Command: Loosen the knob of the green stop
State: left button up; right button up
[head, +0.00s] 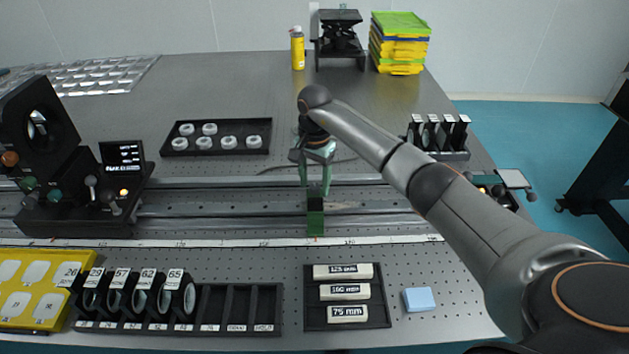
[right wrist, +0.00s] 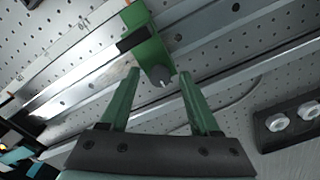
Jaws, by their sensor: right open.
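The green stop (head: 315,222) sits on the rail in the middle of the table in the head view. In the right wrist view the green stop (right wrist: 147,48) shows with its dark round knob (right wrist: 160,77) facing the gripper. My right gripper (head: 315,186) is over the rail, just behind the stop. In the right wrist view its two green fingers (right wrist: 158,82) are open, with the knob between or just beyond their tips. I cannot tell whether a finger touches it. My left gripper is not in view.
A black tray with white rings (head: 216,151) lies behind the rail. A device with a small screen (head: 122,155) stands on the left of the rail. In front are a lens rack (head: 240,308), a labelled block tray (head: 382,318) and a blue block (head: 419,299).

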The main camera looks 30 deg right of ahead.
jog(key=shift+f, duration=0.1)
grip_shut()
dwell(0.5)
